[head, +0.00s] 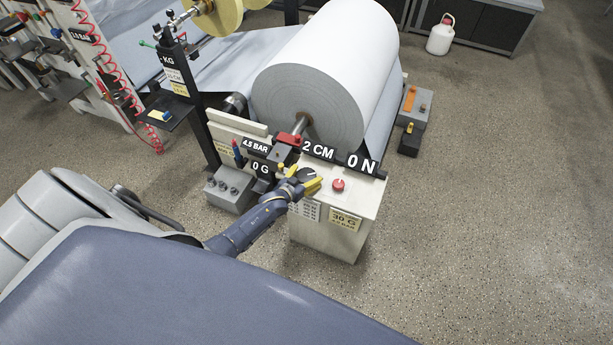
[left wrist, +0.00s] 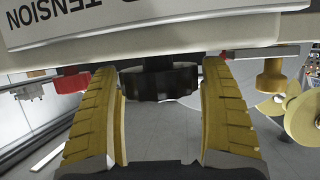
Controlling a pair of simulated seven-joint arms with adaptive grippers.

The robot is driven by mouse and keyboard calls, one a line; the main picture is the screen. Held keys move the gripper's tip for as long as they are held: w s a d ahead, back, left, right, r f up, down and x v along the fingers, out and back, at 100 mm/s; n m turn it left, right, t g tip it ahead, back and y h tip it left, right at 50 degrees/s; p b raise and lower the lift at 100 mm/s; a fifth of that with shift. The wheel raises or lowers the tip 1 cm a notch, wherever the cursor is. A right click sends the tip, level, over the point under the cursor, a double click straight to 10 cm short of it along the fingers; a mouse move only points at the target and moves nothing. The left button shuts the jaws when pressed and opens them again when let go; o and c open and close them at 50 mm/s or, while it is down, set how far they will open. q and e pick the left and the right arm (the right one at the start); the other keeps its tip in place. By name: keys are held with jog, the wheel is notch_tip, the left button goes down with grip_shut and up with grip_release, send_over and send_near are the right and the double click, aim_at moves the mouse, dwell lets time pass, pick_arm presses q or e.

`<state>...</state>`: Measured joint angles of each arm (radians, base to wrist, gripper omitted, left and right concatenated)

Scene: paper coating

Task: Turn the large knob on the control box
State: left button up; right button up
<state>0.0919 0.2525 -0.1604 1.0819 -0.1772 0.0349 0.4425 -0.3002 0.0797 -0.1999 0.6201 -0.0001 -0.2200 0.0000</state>
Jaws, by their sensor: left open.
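The white control box (head: 325,235) stands in front of the big paper roll. The large black knob (head: 307,174) is on its top, partly hidden by my left gripper. My left gripper (head: 303,182) is open, with its yellow fingers at the knob. In the left wrist view, the black ribbed knob (left wrist: 160,82) sits between the two yellow fingers of my left gripper (left wrist: 162,90). The gaps there are narrow, and I cannot tell whether the fingers touch it. My right gripper is not in view.
A red button (head: 338,185) is on the box top, right of the black knob; a red part (left wrist: 70,80) shows in the left wrist view. Display signs (head: 340,159) line the box's back edge. The paper roll (head: 325,75) stands behind.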

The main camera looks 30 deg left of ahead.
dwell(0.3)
pick_arm(q)
jog(key=c, duration=0.9)
jog(key=shift+w, duration=0.1)
jog(key=shift+h, duration=0.3)
jog(key=shift+r+m, duration=0.1)
jog(key=shift+m, duration=0.4)
jog(key=shift+d+m+g+h, duration=0.15)
jog(key=shift+m+g+h, duration=0.35)
jog(key=shift+m+h, duration=1.25)
jog(key=shift+h, duration=0.45)
